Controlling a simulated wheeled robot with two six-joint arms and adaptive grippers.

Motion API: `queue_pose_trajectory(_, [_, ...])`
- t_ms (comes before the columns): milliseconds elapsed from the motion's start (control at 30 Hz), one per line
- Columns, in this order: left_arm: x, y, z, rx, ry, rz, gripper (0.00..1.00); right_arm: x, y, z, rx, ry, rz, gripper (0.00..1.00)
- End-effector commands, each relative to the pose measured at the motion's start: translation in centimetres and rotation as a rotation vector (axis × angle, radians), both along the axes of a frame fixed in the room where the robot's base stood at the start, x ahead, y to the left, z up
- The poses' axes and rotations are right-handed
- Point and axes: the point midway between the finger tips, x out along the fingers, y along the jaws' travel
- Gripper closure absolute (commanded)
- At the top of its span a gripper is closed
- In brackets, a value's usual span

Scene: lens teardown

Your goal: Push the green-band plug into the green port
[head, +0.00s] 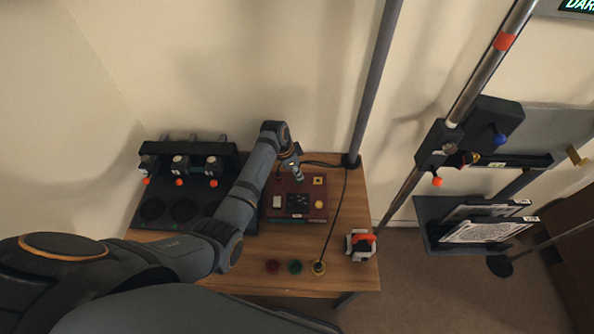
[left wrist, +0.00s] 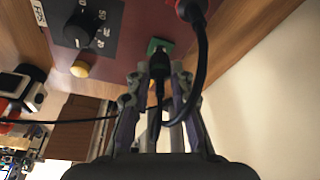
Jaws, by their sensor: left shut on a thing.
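The maroon panel (head: 283,213) lies on the wooden table, with the left arm reaching over to its back edge. In the left wrist view the green port (left wrist: 160,45) is a green square on the panel. A dark plug (left wrist: 159,66) with a black cable sits between the fingers of my left gripper (left wrist: 159,82), in line with the port. Its front end meets the green square; I cannot tell how deep it sits, and its band is not clear. My left gripper, small in the head view (head: 297,174), is shut on this plug. My right gripper is not in view.
A red plug (left wrist: 190,10) with its cable sits close beside the green port. A black dial (left wrist: 88,27) and yellow button (left wrist: 79,68) are on the panel. Red (head: 272,266), green (head: 295,266) and yellow (head: 318,267) round holders stand at the table's front. A pole rises behind.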

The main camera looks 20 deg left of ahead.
Motion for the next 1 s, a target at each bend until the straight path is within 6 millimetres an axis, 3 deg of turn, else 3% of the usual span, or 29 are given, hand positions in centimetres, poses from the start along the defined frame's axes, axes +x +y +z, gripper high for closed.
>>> queue_pose_trajectory(1000, [0.00,-0.02,0.16,0.000,0.000,0.000,1.00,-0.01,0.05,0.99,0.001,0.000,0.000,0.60])
